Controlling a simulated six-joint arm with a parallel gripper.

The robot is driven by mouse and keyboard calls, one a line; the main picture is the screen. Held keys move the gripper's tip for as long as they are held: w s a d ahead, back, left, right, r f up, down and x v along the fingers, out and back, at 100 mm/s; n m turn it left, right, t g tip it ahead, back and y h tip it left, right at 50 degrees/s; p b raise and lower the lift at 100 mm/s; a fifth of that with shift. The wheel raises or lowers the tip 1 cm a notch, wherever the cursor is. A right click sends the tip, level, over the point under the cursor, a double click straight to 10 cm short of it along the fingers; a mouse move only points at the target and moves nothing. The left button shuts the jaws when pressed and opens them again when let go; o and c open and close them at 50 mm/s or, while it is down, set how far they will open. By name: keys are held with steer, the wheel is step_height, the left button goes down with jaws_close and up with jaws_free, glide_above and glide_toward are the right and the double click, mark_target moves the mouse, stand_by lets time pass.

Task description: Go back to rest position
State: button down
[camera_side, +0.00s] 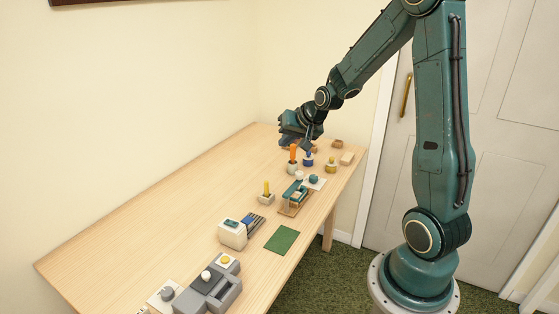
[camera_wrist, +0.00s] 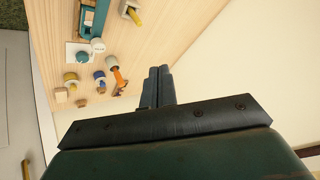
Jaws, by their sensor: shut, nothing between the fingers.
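My gripper (camera_side: 306,147) hangs over the far end of the wooden table (camera_side: 190,187), at the end of my outstretched arm. Its fingers (camera_wrist: 158,72) are together in the wrist view, with nothing between them. In the side view it is close to an upright orange piece (camera_side: 293,153) in a pale holder and a blue piece (camera_side: 308,159). I cannot tell in that view whether it touches them. In the wrist view the orange piece (camera_wrist: 119,77) lies left of the fingers, with a visible gap in the picture.
A yellow-topped piece (camera_side: 332,162), a tan block (camera_side: 347,159), a tray with teal parts (camera_side: 287,211), a yellow peg in a block (camera_side: 266,190), a white box (camera_side: 232,235), a green mat (camera_side: 282,240) and a grey device (camera_side: 207,291) line the table's near side. Its wall side is clear.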

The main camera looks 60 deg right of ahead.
steer(key=s+a+r+n+y, duration=0.1)
steer(key=s+a+r+n, duration=0.25)
steer(key=a, duration=0.35)
steer(key=s+a+r+n, duration=0.2)
steer(key=s+a+r, duration=0.25)
steer(key=a, duration=0.25)
steer(key=s+a+r+n+g, duration=0.1)
steer(key=s+a+n, duration=0.1)
steer(key=s, duration=0.5)
steer(key=s+a+r+n+g+y, duration=0.1)
steer(key=s+a+r+n, duration=0.1)
steer(key=s+a, duration=0.3)
steer(key=shift+s+a, duration=0.25)
steer(key=shift+s, duration=0.75)
steer(key=shift+r, duration=0.1)
